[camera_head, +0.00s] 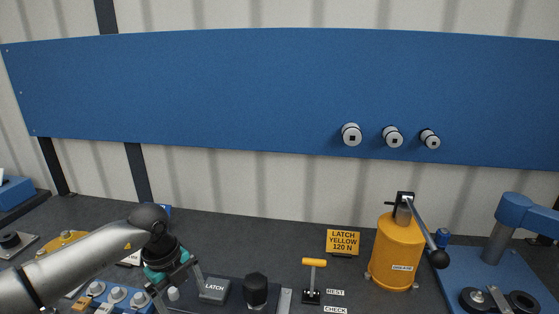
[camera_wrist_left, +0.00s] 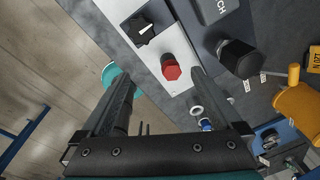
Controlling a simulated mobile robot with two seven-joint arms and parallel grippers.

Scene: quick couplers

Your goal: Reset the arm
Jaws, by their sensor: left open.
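My left arm comes in from the left in the head view. Its gripper (camera_head: 176,285) hangs over the front left of the bench, pointing down. In the left wrist view, the same gripper (camera_wrist_left: 160,80) has its two dark fingers wide apart with nothing held between them. A red hexagonal knob (camera_wrist_left: 171,68) on a pale panel lies beyond the gap between the fingertips. A black rotary switch (camera_wrist_left: 145,28) is on the same panel. My right gripper is not in view.
A grey LATCH block (camera_head: 214,290) and black knob (camera_head: 256,290) stand just right of the gripper. Further right are a yellow-handled lever (camera_head: 313,280), an orange canister (camera_head: 396,252) and a blue fixture (camera_head: 511,212). A blue wall panel (camera_head: 250,90) carries three grey fittings.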

